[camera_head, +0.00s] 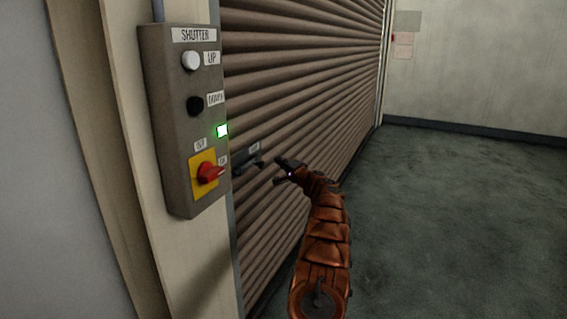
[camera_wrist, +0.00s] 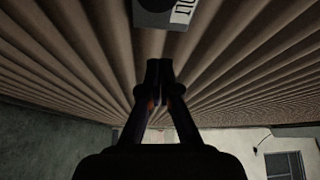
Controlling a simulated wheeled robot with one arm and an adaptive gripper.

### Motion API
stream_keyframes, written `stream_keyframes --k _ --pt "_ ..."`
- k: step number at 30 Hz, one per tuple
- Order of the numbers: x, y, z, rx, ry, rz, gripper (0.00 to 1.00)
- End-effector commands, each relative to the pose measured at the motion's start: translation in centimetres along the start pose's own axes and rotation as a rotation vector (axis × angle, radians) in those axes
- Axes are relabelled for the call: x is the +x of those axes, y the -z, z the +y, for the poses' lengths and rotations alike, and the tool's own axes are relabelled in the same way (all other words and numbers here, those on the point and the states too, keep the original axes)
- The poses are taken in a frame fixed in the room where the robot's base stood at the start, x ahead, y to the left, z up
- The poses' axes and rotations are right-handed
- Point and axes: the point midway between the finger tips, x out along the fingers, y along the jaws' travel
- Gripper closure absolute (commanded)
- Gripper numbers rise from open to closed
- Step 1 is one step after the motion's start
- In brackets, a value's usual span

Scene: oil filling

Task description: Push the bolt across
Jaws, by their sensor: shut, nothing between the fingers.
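The bolt (camera_head: 246,162) is a small dark fitting low on the brown slatted shutter, just right of the control box, with a small label (camera_head: 254,147) above it. My gripper (camera_head: 279,170) is close to the shutter, a little right of the bolt, with a small gap between them in the head view. In the wrist view my gripper (camera_wrist: 160,66) has its fingertips together and empty. Beyond the tips a grey block (camera_wrist: 150,18) with a dark round part and a cut-off white label shows at the top edge; I cannot tell whether it belongs to the bolt.
The grey control box (camera_head: 174,125) has UP and DOWN buttons, a lit green lamp (camera_head: 222,131) and a red rotary switch (camera_head: 208,173) on a yellow plate. The ribbed shutter (camera_head: 300,85) stands close beside my arm. The floor (camera_head: 450,210) to the right is clear.

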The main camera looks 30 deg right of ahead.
Motion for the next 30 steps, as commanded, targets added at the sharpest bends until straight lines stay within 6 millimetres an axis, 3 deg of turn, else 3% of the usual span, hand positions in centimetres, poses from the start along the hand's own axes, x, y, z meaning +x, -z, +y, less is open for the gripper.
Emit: stream_keyframes --k 12,30 --pt "2.1 0.2 -0.1 -0.008 -0.003 0.000 1.00" --pt "2.8 -0.6 -0.1 -0.001 0.001 -0.002 1.00"
